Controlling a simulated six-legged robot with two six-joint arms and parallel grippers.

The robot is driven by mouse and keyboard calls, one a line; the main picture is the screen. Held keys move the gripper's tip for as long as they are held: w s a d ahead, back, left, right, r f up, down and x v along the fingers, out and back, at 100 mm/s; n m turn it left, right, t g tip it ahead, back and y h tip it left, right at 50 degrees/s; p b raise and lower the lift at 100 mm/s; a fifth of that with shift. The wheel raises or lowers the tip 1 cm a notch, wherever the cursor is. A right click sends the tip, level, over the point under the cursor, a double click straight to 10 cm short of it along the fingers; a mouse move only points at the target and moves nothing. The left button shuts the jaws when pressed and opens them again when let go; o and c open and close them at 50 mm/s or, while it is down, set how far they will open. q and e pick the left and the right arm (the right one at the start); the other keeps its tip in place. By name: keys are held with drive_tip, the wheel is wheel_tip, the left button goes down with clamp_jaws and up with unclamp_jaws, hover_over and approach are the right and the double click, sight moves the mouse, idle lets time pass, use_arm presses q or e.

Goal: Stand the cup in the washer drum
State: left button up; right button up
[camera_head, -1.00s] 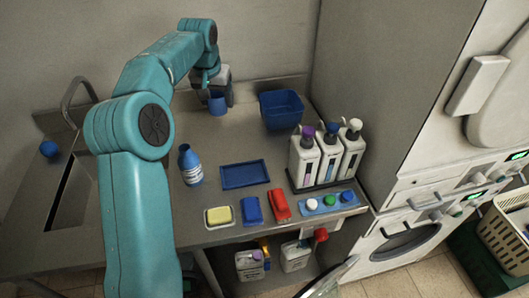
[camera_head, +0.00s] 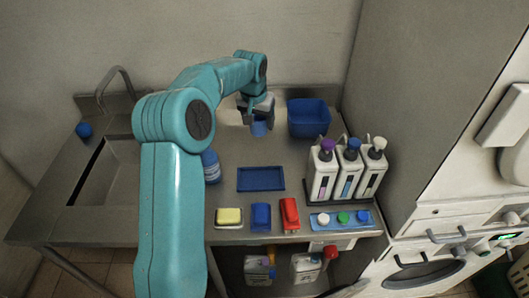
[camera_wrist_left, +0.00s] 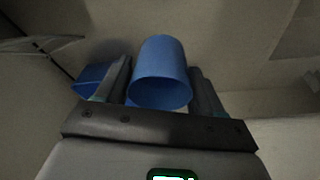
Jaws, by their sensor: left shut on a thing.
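A blue cup (camera_head: 259,129) is in my left gripper (camera_head: 258,115) at the back of the counter, left of a blue bin. The left wrist view shows the cup (camera_wrist_left: 161,75) between the two fingers of the left gripper (camera_wrist_left: 160,90), its open rim facing the camera. The gripper is shut on it. The washer (camera_head: 425,275) is at the lower right, with its dark round opening (camera_head: 425,272) partly in view. The inside of the drum is hidden. My right gripper does not show.
The blue bin (camera_head: 308,118), a blue tray (camera_head: 261,179) and white dispenser bottles (camera_head: 323,175) stand on the counter (camera_head: 225,140). A sponge (camera_head: 229,215) and red and blue items line the front edge. A tall cabinet wall (camera_head: 430,100) rises at the right.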

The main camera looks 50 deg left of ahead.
use_arm(q)
wheel_tip(320, 180, down, 8)
drive_tip(key=shift+f+p, duration=0.2)
drive_tip(key=shift+p, duration=0.2)
wheel_tip(320, 180, down, 4)
drive_tip(key=shift+f+p, duration=0.1)
drive_tip(key=shift+p, duration=0.3)
drive_tip(key=shift+f, duration=0.15)
drive_tip(key=shift+s, duration=0.1)
drive_tip(key=shift+f+b, duration=0.15)
drive_tip(key=shift+b, duration=0.15)
drive_tip(key=o, duration=1.1)
